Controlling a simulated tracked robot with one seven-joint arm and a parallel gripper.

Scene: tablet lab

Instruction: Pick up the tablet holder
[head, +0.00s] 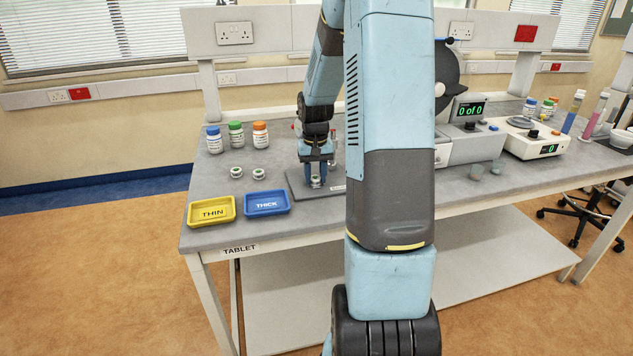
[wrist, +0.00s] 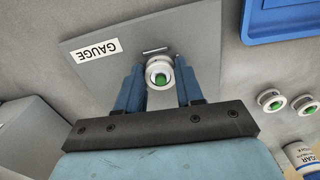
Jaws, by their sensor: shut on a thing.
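A tablet holder (wrist: 155,64), a small round white piece with a green tablet in it, sits between the two blue fingers of my gripper (wrist: 160,84) in the wrist view. The gripper is shut on it, over the grey gauge plate (wrist: 95,75) near a thin slot or bar. I cannot tell whether the holder touches the plate. In the head view my gripper (head: 317,173) points down at the plate (head: 328,191), with the holder (head: 316,183) low between its fingers. Two more holders stand on the bench, a left one (head: 236,172) and a right one (head: 259,174).
A yellow THIN tray (head: 211,222) and a blue THICK tray (head: 267,212) lie at the bench's front edge. Several bottles (head: 236,135) stand behind the loose holders. Instruments (head: 530,137) stand to the right. Bare bench (head: 290,157) shows left of the gripper.

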